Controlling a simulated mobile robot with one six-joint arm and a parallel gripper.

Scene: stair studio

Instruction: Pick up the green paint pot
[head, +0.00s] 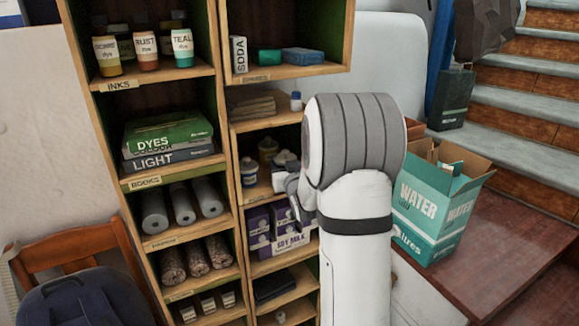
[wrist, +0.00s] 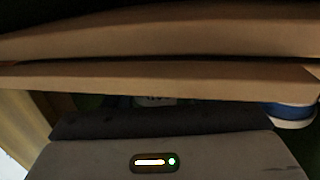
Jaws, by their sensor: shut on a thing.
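My gripper (head: 287,184) reaches into the middle cubby of the right shelf column, with its fingers mostly hidden behind my arm. In the wrist view, the grey gripper body fills the bottom, and a pale lettered patch (wrist: 155,101) shows just beyond it, in line with the jaws. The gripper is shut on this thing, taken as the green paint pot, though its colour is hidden. A blue and white container (wrist: 292,114) shows right in the wrist view.
Wooden shelf boards (wrist: 160,80) cross the wrist view close above the gripper. Soy milk cartons (head: 280,228) stand in the cubby below. A water box (head: 435,205) stands right of my arm, near stairs (head: 535,95).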

